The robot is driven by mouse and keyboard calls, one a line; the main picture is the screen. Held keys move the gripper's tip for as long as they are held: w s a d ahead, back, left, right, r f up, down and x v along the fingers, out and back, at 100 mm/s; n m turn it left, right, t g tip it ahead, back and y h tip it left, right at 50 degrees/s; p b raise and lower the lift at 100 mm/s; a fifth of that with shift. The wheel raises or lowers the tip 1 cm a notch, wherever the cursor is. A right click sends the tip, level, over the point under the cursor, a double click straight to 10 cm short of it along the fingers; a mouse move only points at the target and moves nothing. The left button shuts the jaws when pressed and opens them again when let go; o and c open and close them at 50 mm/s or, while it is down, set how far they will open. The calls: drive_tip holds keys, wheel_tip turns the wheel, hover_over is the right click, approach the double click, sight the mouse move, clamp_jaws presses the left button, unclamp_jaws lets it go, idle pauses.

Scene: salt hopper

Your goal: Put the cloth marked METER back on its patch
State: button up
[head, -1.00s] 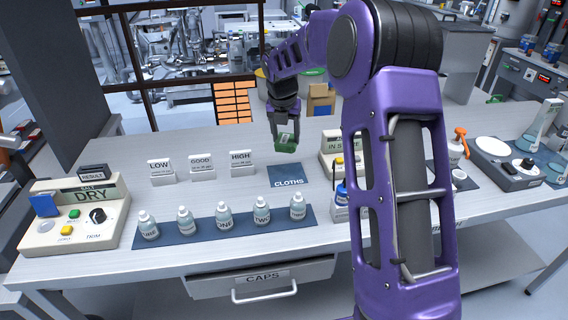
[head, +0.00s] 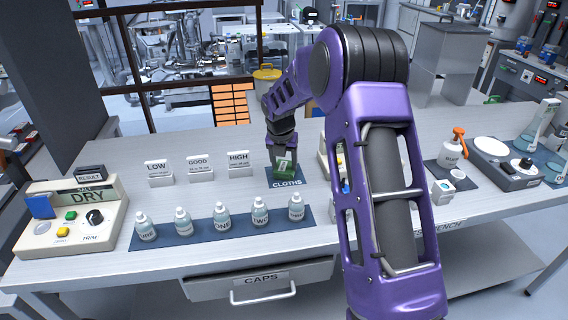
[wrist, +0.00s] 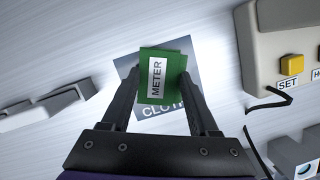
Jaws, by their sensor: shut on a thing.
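The green cloth marked METER (wrist: 172,72) is between the fingers of my gripper (wrist: 160,88) in the wrist view. The cloth also shows in the head view (head: 283,172), below my gripper (head: 283,165). My gripper is shut on it. The dark blue patch marked CLOTHS (wrist: 128,68) lies flat on the bench behind and below the cloth in the wrist view; the cloth covers much of it. In the head view the patch (head: 285,183) is right under my gripper. I cannot tell whether the cloth touches the patch.
LOW, GOOD and HIGH card stands (head: 199,169) stand left of the patch. Several small bottles (head: 222,217) stand on a blue mat in front. A cream device with a yellow SET button (wrist: 291,65) stands close on the right. The DRY meter (head: 70,217) is at far left.

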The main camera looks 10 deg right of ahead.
drive_tip(key=o, duration=1.3)
drive_tip(key=shift+f, duration=0.1)
drive_tip(key=p+v, duration=0.1)
drive_tip(key=v, duration=1.1)
